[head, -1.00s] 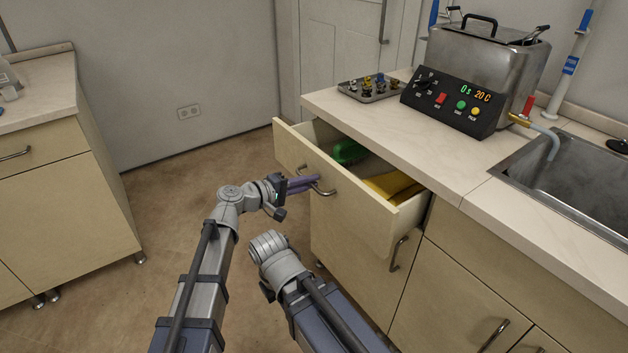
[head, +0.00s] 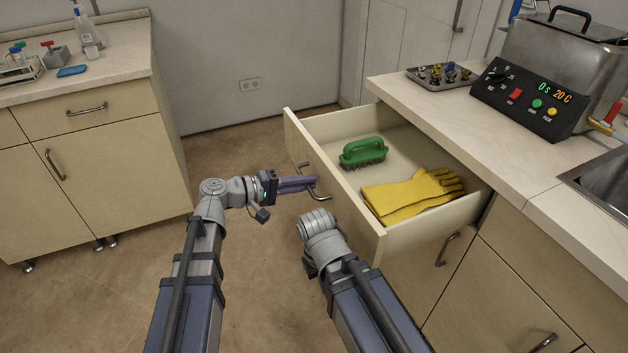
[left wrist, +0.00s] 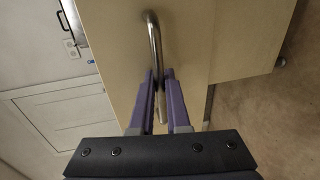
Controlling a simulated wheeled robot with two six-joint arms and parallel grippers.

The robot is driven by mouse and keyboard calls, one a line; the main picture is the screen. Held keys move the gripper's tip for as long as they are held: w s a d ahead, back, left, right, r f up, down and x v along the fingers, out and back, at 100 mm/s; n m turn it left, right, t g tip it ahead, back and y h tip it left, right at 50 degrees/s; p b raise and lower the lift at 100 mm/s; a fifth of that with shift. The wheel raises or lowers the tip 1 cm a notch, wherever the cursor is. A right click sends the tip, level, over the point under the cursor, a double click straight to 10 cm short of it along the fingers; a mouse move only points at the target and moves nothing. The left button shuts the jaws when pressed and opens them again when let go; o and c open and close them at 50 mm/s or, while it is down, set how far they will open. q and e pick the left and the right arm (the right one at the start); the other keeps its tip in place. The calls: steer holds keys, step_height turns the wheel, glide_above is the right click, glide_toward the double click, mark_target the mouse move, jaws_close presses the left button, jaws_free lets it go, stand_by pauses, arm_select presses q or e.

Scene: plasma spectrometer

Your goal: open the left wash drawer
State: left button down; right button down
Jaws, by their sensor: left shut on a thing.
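The wash drawer (head: 345,196) stands well out from the counter cabinet in the head view. A green brush (head: 362,152) and yellow gloves (head: 412,194) lie inside it. My left gripper (head: 308,184) is shut on the metal drawer handle (head: 322,195) at the drawer front. In the left wrist view the purple fingers (left wrist: 160,102) sit on both sides of the handle bar (left wrist: 154,42). My right arm (head: 320,228) is in front of the drawer; its fingers do not show.
On the counter (head: 480,130) stand a metal bath with a control panel (head: 530,102) and a tray of small parts (head: 440,76). A sink (head: 600,185) is at the right. Another cabinet (head: 100,165) stands at the left. The floor between is clear.

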stand_by(0.3)
arm_select(q)
steer(key=c, duration=1.2)
jaws_free()
steer(key=shift+o, duration=0.2)
steer(key=shift+a, duration=0.1)
steer(key=p+v, duration=0.1)
steer(key=v, duration=0.6)
steer(key=shift+a+p, duration=0.3)
steer(key=shift+s, duration=0.15)
